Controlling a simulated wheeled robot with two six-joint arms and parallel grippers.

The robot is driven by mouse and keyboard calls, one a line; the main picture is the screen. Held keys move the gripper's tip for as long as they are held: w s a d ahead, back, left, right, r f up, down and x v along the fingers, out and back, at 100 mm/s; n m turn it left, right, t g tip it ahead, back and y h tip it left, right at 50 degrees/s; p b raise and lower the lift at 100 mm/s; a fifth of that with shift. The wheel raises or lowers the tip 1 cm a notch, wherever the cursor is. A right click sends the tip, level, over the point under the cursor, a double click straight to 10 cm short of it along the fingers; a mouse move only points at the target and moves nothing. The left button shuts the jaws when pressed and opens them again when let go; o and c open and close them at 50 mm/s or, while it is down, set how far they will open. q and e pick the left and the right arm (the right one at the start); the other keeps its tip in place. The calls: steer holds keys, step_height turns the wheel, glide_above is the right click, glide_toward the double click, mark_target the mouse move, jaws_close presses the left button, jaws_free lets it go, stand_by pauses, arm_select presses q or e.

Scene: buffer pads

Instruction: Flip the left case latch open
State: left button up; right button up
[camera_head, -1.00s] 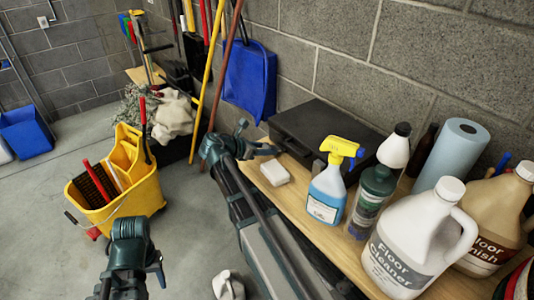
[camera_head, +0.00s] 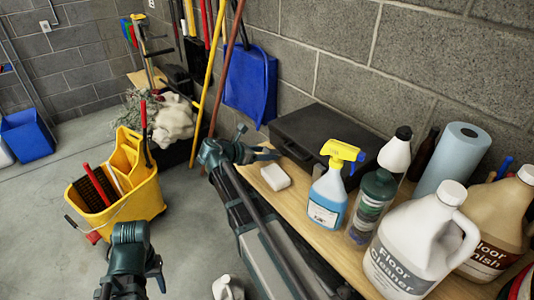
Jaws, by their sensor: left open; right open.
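A closed black case (camera_head: 325,138) lies at the back of the wooden table, against the block wall. A small grey piece (camera_head: 318,171) shows at its front beside the spray bottle; I cannot tell whether it is a latch. The left latch cannot be made out. My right gripper (camera_head: 260,143) is open at the left end of the case, with one finger pointing up and the other toward the case's near left corner. I cannot tell whether it touches the case. My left gripper (camera_head: 156,271) is low at the left, over the floor, open and partly hidden by its own arm.
A white block (camera_head: 275,177) lies in front of the case. A blue spray bottle (camera_head: 327,198), a green bottle (camera_head: 371,205), a floor cleaner jug (camera_head: 415,245) and a blue roll (camera_head: 452,160) crowd the table's right. A yellow mop bucket (camera_head: 128,190) stands on the floor at left.

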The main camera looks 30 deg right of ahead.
steer(key=p+v, duration=0.5)
steer(key=v, duration=0.8)
steer(key=shift+a+p, duration=0.15)
steer(key=shift+p, duration=0.2)
steer(key=shift+s+r, duration=0.1)
steer(key=s+a+f+m+y, duration=0.5)
steer(key=s+a, duration=0.4)
steer(key=a, duration=0.2)
steer(key=s+a+f+m+g+y, duration=0.1)
steer(key=s+a+f+m+y, duration=0.5)
steer(key=s+a+m, duration=0.3)
steer(key=a+f+m, duration=0.1)
steer(key=a, duration=0.2)
steer(key=shift+a, duration=0.15)
